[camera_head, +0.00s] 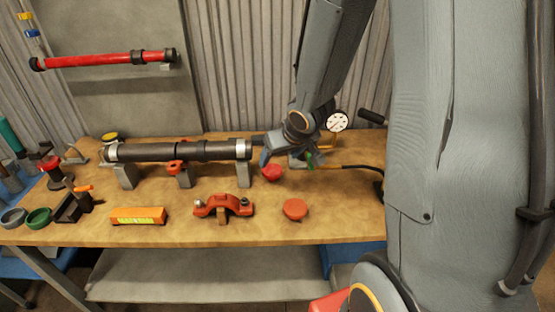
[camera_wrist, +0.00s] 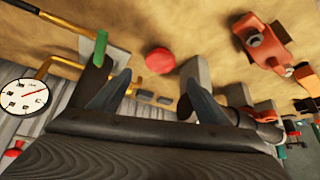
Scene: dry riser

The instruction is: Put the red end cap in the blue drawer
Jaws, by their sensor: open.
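Two round red caps are on the wooden bench in the head view: a deeper red one (camera_head: 272,172) close to my gripper and an orange-red disc (camera_head: 295,209) nearer the front edge. I cannot tell for certain which is the end cap. My gripper (camera_head: 285,160) is open and empty above the bench, beside the pipe's right end. In the wrist view a red round cap (camera_wrist: 160,60) lies just beyond and between the parted fingertips (camera_wrist: 159,84), apparently the deeper red one. Blue surfaces (camera_head: 368,254) show under the bench's right side; whether they are the drawer is unclear, being partly hidden by my arm.
A dark pipe (camera_head: 205,151) rests on grey posts left of my gripper. A pressure gauge (camera_head: 337,121) with brass tubing stands to the right. An orange-red coupling (camera_head: 222,205) and an orange level (camera_head: 138,216) lie near the front. Some bare bench lies between them.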

